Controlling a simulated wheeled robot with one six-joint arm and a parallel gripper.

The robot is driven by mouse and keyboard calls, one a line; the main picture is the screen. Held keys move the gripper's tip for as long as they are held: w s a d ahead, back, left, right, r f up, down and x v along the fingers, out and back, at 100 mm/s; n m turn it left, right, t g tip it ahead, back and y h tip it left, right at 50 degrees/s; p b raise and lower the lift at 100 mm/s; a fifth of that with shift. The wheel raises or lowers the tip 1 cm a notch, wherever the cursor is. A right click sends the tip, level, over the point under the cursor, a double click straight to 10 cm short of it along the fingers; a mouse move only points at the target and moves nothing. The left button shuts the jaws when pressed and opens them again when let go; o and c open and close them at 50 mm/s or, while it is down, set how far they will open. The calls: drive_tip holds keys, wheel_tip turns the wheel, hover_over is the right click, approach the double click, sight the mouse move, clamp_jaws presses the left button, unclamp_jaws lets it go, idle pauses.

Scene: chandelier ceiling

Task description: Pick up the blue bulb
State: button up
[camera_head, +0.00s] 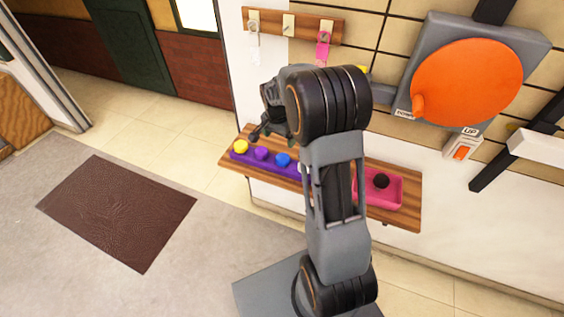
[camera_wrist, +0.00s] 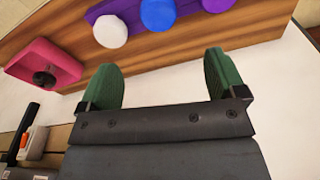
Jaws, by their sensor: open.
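The blue bulb (camera_head: 283,160) sits in a purple holder (camera_head: 238,154) on a wooden wall shelf (camera_head: 408,214) in the head view. In the wrist view the blue bulb (camera_wrist: 158,14) is at the top edge, between a white bulb (camera_wrist: 110,31) and a purple bulb (camera_wrist: 215,4). My gripper (camera_wrist: 165,78) is open, with two green finger pads spread apart and nothing between them. The blue bulb lies beyond the fingertips, apart from them. In the head view my arm hides part of the shelf, and my gripper (camera_head: 262,125) is near the holder's back side.
A yellow bulb (camera_head: 241,146) and a purple bulb (camera_head: 261,153) share the holder. A pink tray (camera_head: 392,199) with a black round object (camera_head: 381,181) stands at the shelf's right. A hook rack (camera_head: 300,25) and a large orange disc (camera_head: 467,80) are on the wall. The floor left is open.

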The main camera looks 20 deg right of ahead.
sight(283, 158)
drive_tip(key=f, duration=0.8)
drive_tip(key=shift+w+d+p, duration=0.3)
drive_tip(key=shift+d+p, duration=0.1)
drive_tip(key=shift+d+f+p, duration=0.15)
drive_tip(key=shift+f+p, duration=0.25)
drive_tip(key=shift+f, duration=0.9)
drive_tip(key=shift+d+f+p, duration=0.15)
drive_tip(key=shift+f+p, duration=0.25)
drive_tip(key=shift+f, duration=0.85)
drive_tip(key=shift+c, duration=0.5)
drive_tip(key=c, duration=0.9)
